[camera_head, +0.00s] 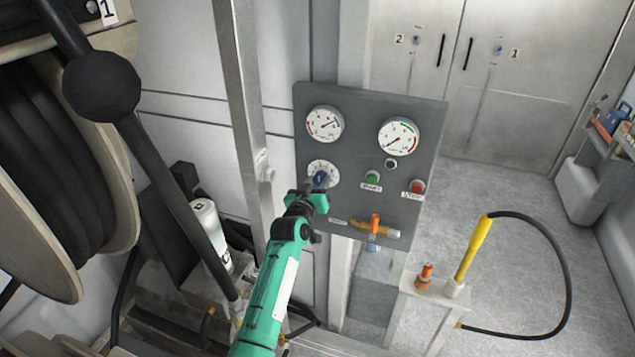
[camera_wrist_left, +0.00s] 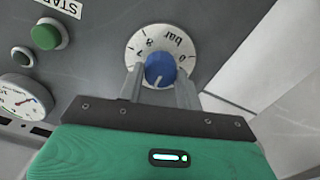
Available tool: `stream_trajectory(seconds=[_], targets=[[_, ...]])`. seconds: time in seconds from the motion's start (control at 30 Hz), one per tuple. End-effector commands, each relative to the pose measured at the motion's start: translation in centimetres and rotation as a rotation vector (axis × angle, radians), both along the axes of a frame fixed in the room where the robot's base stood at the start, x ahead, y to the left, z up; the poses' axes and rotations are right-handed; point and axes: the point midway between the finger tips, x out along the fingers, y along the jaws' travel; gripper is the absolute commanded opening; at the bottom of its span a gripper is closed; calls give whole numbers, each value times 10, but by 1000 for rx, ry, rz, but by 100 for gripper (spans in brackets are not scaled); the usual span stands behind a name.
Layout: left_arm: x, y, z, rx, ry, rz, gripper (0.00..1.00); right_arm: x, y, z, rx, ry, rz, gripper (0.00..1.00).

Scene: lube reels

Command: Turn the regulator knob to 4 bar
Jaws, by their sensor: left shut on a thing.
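The blue regulator knob (camera_head: 320,179) sits on a white round dial (camera_head: 311,169) at the lower left of the grey control panel (camera_head: 350,205). In the left wrist view the knob (camera_wrist_left: 160,70) lies between the two fingers, with dial markings and the word "bar" partly visible around it. My left gripper (camera_head: 317,190) is shut on the knob and covers part of the dial. Its fingers also show in the left wrist view (camera_wrist_left: 159,84). Which value the knob points to is hard to read. My right gripper is not in view.
Above the knob are two gauges, left (camera_head: 325,124) and right (camera_head: 398,137). A green START button (camera_head: 372,177), a red button (camera_head: 417,187) and an orange-handled valve (camera_head: 375,224) are on the panel. A metal post (camera_head: 245,100) stands left. A yellow-handled hose (camera_head: 474,247) stands right.

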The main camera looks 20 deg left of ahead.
Motion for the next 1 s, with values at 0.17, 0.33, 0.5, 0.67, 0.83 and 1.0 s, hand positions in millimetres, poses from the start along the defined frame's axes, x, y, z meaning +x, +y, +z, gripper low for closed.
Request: stream_trajectory(seconds=[0.17,0.33,0.5,0.67,0.83,1.0], targets=[[0,1,1,-125,4,1,12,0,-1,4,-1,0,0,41],[0,1,1,-215,6,2,12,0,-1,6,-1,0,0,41],[0,1,0,-270,7,1,12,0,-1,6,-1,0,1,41],[0,2,0,-294,8,1,12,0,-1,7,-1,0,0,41],[0,2,0,-298,8,1,12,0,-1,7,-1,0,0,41],[0,2,0,-297,8,1,12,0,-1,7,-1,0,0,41]])
